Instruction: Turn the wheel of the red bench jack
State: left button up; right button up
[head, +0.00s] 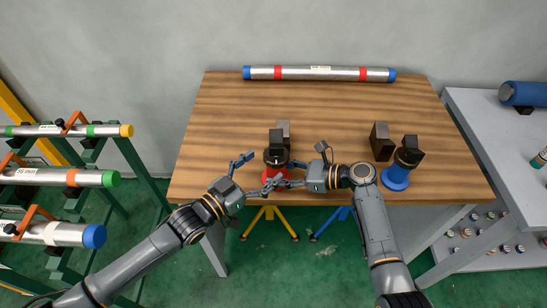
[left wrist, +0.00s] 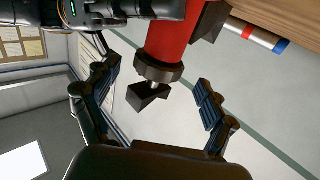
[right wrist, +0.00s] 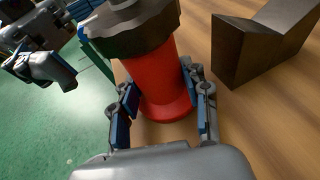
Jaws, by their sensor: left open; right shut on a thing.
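The red bench jack (head: 275,174) stands upright at the table's front edge. Its dark wheel (head: 274,158) is a collar on top of the red body, with a dark block (head: 276,137) above it on a short screw. My right gripper (right wrist: 160,95) is shut on the red body, below the wheel (right wrist: 130,32). My left gripper (head: 257,171) is open at the jack's left side. In the left wrist view its spread fingers (left wrist: 156,80) stand either side of the dark block (left wrist: 148,97) and the wheel (left wrist: 158,71), with gaps visible.
A separate dark block (head: 284,127) stands behind the jack. A blue jack (head: 396,178) and another dark block (head: 381,142) are to the right. A steel pipe (head: 340,74) lies along the table's back. The table's left part is clear. A pipe rack (head: 85,160) stands at left.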

pick_arm(q)
jog(key=v, duration=0.7)
jog(key=shift+d+r, duration=0.1)
pick_arm(e)
jog(key=o, duration=0.9)
jog(key=shift+o, duration=0.2)
